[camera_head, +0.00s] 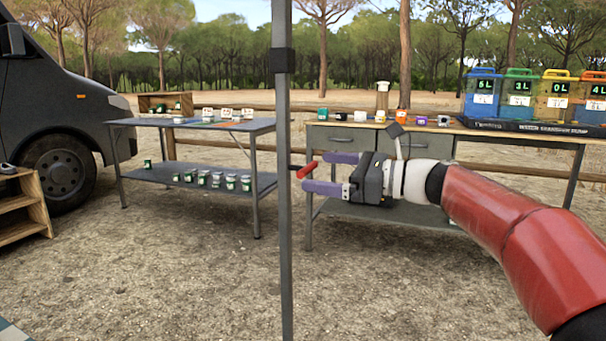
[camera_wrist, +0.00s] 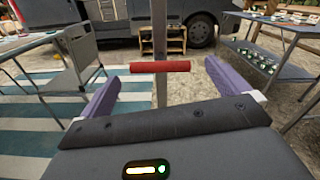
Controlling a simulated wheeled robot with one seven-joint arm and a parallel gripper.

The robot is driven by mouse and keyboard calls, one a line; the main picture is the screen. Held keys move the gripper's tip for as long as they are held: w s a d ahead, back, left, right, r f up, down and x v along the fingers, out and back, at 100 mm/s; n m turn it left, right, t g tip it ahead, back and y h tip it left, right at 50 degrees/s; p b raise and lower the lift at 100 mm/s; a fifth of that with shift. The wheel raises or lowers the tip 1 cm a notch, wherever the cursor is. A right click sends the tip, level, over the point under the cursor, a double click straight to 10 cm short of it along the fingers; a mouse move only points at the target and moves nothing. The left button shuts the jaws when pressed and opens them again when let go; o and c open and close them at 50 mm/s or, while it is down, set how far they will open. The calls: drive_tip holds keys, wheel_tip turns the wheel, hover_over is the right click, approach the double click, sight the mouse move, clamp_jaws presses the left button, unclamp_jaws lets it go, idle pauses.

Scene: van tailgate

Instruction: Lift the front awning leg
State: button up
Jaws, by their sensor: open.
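The front awning leg (camera_head: 284,140) is a grey upright pole in the middle of the head view, with a dark collar high on it. A red handle (camera_head: 307,170) sticks out from the pole on a short dark stem. My gripper (camera_head: 325,172) is open, with purple fingers pointing left toward the handle and pole. In the wrist view the red handle (camera_wrist: 160,66) lies level across the gap between the purple fingers (camera_wrist: 160,90), in front of the leg (camera_wrist: 159,35). The fingers do not appear to touch it.
A grey two-shelf table (camera_head: 200,125) with several cans stands behind the leg at left. A workbench (camera_head: 350,128) with several coloured water containers (camera_head: 520,95) stands behind my arm. A dark van (camera_head: 60,110) and wooden steps (camera_head: 25,205) are at left. The gravel around the leg is clear.

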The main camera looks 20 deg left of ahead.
sight(312, 170)
drive_tip(key=a, duration=0.5)
drive_tip(key=shift+w+a, duration=0.1)
drive_tip(key=shift+w, duration=0.1)
drive_tip(key=c, duration=1.2)
wheel_tip(312, 170, up, 13)
drive_tip(key=p, duration=1.2)
drive_tip(key=shift+f+p, duration=0.15)
drive_tip(key=shift+p, duration=0.25)
drive_tip(key=shift+c, duration=0.2)
drive_tip(key=o, duration=1.2)
drive_tip(key=shift+o, duration=0.2)
